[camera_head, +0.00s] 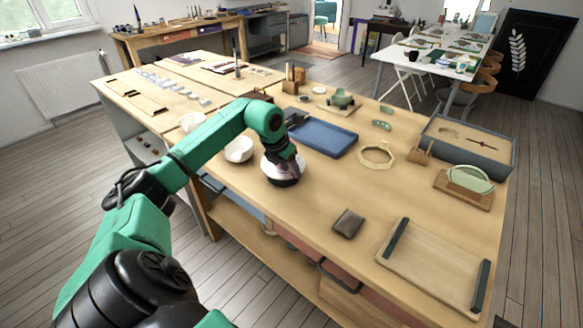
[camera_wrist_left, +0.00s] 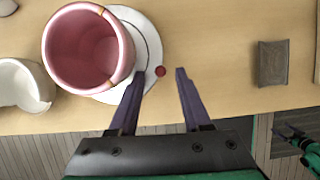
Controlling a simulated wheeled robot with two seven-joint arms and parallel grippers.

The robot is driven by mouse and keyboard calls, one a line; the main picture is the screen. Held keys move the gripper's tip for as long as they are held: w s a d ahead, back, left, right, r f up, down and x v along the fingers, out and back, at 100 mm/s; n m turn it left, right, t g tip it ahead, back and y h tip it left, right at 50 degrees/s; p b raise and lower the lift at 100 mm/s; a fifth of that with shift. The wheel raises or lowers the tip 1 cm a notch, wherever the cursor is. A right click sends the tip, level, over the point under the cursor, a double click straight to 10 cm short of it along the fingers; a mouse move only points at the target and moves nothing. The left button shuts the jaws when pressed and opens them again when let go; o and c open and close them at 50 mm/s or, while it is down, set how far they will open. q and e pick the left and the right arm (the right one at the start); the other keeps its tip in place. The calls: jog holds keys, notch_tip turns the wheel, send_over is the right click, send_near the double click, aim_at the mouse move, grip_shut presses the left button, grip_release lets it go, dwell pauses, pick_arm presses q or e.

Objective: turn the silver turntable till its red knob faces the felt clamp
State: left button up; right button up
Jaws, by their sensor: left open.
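The silver turntable (camera_head: 283,181) stands near the front left edge of the table, partly hidden by my left gripper (camera_head: 291,167). In the left wrist view the turntable (camera_wrist_left: 149,47) is a pale disc bearing a pink-walled cup (camera_wrist_left: 88,47). Its small red knob (camera_wrist_left: 160,71) is at the rim, on the right side. My left gripper (camera_wrist_left: 158,76) is open, its dark fingertips one on each side of the knob, with gaps showing. I cannot tell surely which thing is the felt clamp.
A white bowl (camera_head: 238,150) stands close left of the turntable. Behind it lies a blue tray (camera_head: 322,137). A dark square pad (camera_head: 348,223) and a board with two dark bars (camera_head: 432,268) lie to the right. Bare table lies between turntable and octagonal ring (camera_head: 376,163).

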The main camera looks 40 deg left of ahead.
pick_arm(q)
jog(key=shift+w+f, duration=0.2)
jog(key=shift+f, duration=0.25)
jog(key=shift+c, duration=0.3)
grip_shut()
jog(key=shift+r, duration=0.1)
dwell(0.8)
